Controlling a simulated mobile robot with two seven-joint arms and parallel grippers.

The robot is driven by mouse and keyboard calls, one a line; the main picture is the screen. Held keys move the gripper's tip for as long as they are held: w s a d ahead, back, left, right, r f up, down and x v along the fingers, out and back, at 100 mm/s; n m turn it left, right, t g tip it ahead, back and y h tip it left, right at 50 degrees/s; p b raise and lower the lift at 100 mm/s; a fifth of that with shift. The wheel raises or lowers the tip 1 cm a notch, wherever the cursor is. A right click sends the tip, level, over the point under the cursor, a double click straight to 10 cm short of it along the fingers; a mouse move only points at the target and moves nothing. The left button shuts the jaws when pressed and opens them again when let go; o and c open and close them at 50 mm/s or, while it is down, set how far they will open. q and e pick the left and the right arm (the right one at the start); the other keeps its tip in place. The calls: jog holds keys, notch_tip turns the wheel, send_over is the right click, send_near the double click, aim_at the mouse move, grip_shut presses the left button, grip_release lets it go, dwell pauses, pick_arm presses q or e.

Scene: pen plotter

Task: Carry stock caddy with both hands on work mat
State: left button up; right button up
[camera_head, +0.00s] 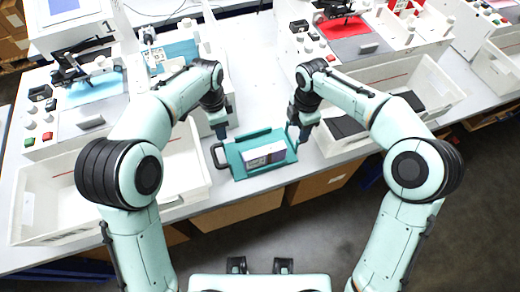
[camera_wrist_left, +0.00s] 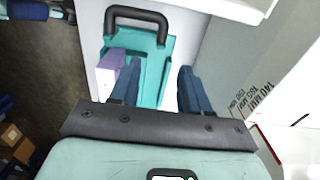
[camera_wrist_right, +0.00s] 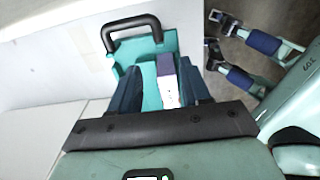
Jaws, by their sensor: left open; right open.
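The teal stock caddy (camera_head: 264,138) sits on the table near its front edge, with a black handle at each end. A white and purple box (camera_head: 264,155) lies in it. My left gripper (camera_head: 221,134) is open at the caddy's left end, and my right gripper (camera_head: 303,133) is open at its right end. The caddy shows between the open fingers in the left wrist view (camera_wrist_left: 152,75) and the right wrist view (camera_wrist_right: 150,100). Each wrist view shows the far handle; the near one is hidden. I cannot tell which surface is the work mat.
White bins stand left (camera_head: 60,205) and right (camera_head: 395,85) of the caddy, close to both grippers. Plotter machines stand behind, with a blue sheet (camera_head: 93,88), a teal sheet (camera_head: 175,54) and a red sheet (camera_head: 345,27). The grey table strip (camera_head: 255,75) behind the caddy is clear.

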aim_at(223, 144)
pick_arm(q)
notch_tip(223, 144, down, 11)
jog(key=shift+r, duration=0.2)
pick_arm(e)
notch_tip(223, 144, down, 11)
jog(key=shift+r, duration=0.2)
pick_arm(q)
grip_shut()
pick_arm(e)
grip_shut()
